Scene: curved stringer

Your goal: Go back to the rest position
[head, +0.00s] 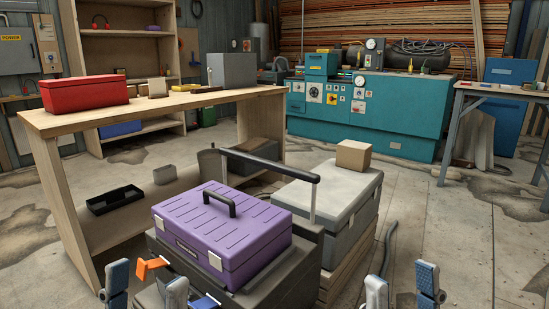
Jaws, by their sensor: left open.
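My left gripper (146,287) shows at the bottom edge, left of centre. Its two blue-and-grey fingers stand upright and apart, with nothing held between them. My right gripper (402,288) shows at the bottom edge, right of centre. Its two fingers are also upright and apart, with only floor seen between them. The lower parts of both grippers are cut off by the frame. A purple toolbox (222,238) with a dark handle lies closed on a dark case between and beyond the two grippers.
A wooden workbench (200,105) with a red toolbox (84,94) stands at left. A grey case (325,193) carries a cardboard box (354,155). An orange piece (150,268) sticks up near my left gripper. Floor at right is mostly free, before a teal machine (400,110).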

